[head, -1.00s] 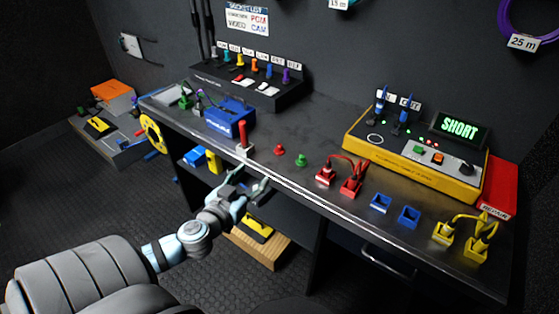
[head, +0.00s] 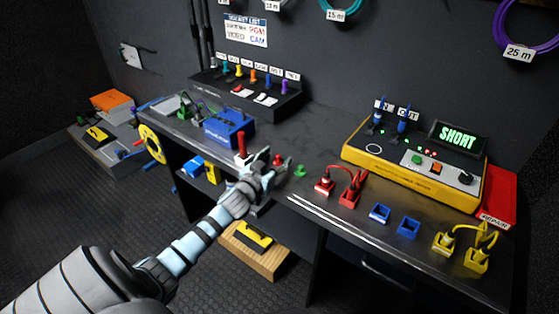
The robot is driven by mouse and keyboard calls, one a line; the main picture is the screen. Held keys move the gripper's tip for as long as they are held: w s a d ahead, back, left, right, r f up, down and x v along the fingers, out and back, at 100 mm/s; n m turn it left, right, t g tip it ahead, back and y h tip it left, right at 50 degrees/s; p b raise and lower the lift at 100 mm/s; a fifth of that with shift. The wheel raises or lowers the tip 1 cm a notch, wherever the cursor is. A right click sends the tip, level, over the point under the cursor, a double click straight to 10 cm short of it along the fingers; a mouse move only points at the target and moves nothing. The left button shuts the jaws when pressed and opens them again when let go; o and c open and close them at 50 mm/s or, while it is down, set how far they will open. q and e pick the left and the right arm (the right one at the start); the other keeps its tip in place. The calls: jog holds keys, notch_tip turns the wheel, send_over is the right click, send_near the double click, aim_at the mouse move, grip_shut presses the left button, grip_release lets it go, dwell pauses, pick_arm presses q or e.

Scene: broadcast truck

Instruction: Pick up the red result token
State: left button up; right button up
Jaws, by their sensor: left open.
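The red result token (head: 277,158) is a small red knobbed piece on the dark bench top, near the front edge. A green token (head: 299,171) stands just to its right. My left gripper (head: 271,169) is open, over the bench's front edge, with its fingers at the red token and partly covering it. I cannot tell whether they touch it. My right gripper is not in view.
A red upright handle (head: 241,144) stands close to the left of my gripper. The yellow tester (head: 385,166) reads SHORT. Bare bench lies behind the tokens.

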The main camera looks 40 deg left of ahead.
pick_arm(q)
jog(key=shift+s, duration=0.1)
jog(key=c, duration=1)
jog(key=shift+r, duration=0.1)
